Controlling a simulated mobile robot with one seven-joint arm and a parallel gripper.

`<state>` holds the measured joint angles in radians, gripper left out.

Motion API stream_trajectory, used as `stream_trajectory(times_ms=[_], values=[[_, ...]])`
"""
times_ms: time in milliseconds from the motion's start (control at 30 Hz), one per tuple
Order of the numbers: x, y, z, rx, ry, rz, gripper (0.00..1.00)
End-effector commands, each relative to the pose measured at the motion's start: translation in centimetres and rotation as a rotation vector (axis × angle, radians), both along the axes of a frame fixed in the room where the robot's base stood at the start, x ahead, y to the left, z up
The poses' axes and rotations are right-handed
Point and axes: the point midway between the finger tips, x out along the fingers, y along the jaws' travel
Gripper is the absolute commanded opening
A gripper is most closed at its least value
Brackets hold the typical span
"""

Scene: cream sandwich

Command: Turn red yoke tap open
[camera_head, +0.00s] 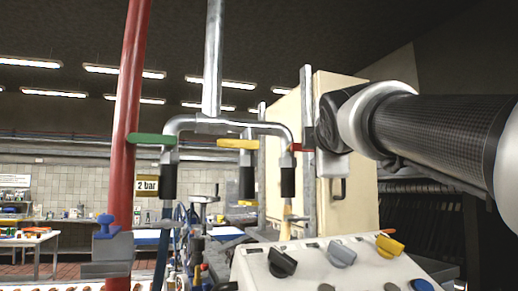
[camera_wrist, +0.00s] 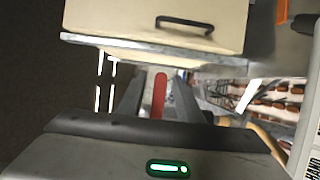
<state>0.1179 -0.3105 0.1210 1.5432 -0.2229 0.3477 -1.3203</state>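The red yoke tap handle (camera_head: 297,147) shows in the head view as a short red lever at the right end of the grey pipe yoke (camera_head: 230,124). In the wrist view the red handle (camera_wrist: 159,95) points up between my two fingers. My gripper (camera_head: 310,139) is at the handle's right end in the head view, its fingers mostly hidden. In the wrist view my gripper (camera_wrist: 158,100) looks open, one finger on each side of the handle with narrow gaps. The tap's body is partly hidden.
Yellow (camera_head: 238,143) and green (camera_head: 152,139) tap handles sit left on the same pipework. A cream cabinet (camera_head: 345,200) stands close behind my gripper. A control panel (camera_head: 330,262) with coloured knobs is below. A thick red pipe (camera_head: 127,120) rises at the left.

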Motion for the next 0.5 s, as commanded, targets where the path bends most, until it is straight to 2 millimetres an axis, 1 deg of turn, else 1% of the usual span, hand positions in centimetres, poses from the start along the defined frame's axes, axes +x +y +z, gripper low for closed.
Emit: stream_trajectory(times_ms=[100, 300, 500], values=[[-0.02, 0.0, -0.01, 0.0, 0.0, 0.0, 0.33], [-0.04, -0.01, -0.01, 0.0, 0.0, 0.0, 0.0], [-0.04, -0.01, -0.04, 0.005, 0.003, 0.0, 0.0]])
